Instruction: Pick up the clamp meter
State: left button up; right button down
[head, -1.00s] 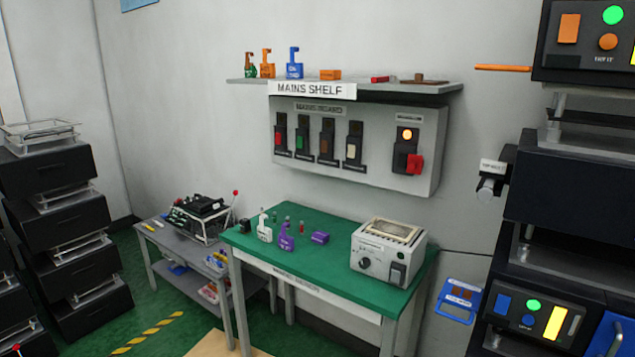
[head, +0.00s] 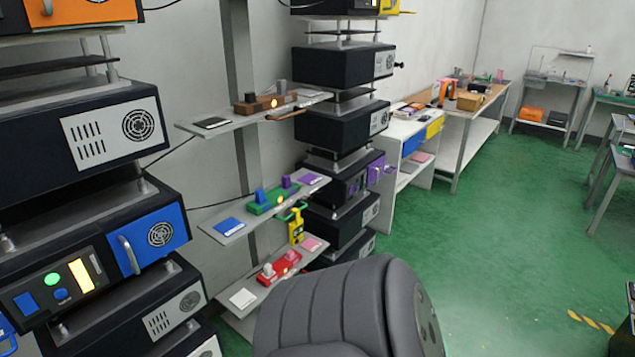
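I cannot make out a clamp meter for certain. A small yellow device with a green loop (head: 297,226) hangs or stands at the front of the middle wall shelf; I cannot tell what it is. An orange upright object (head: 441,93) on the far wooden-topped bench is too small to identify. A large grey padded part of my own arm fills the bottom middle and hides what lies behind it. Neither of my grippers shows.
Wall shelves hold a brown block (head: 264,103), a green block (head: 273,201) and a red block (head: 279,268). Stacked black units (head: 343,66) stand beside them, with more at left (head: 88,130). A white cabinet (head: 404,150) stands beyond.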

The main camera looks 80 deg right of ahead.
aim_at(296, 228)
jog(key=z, duration=2.4)
jog(key=i+l, duration=0.1)
jog(key=l+u, duration=0.05)
jog(key=l, duration=0.05)
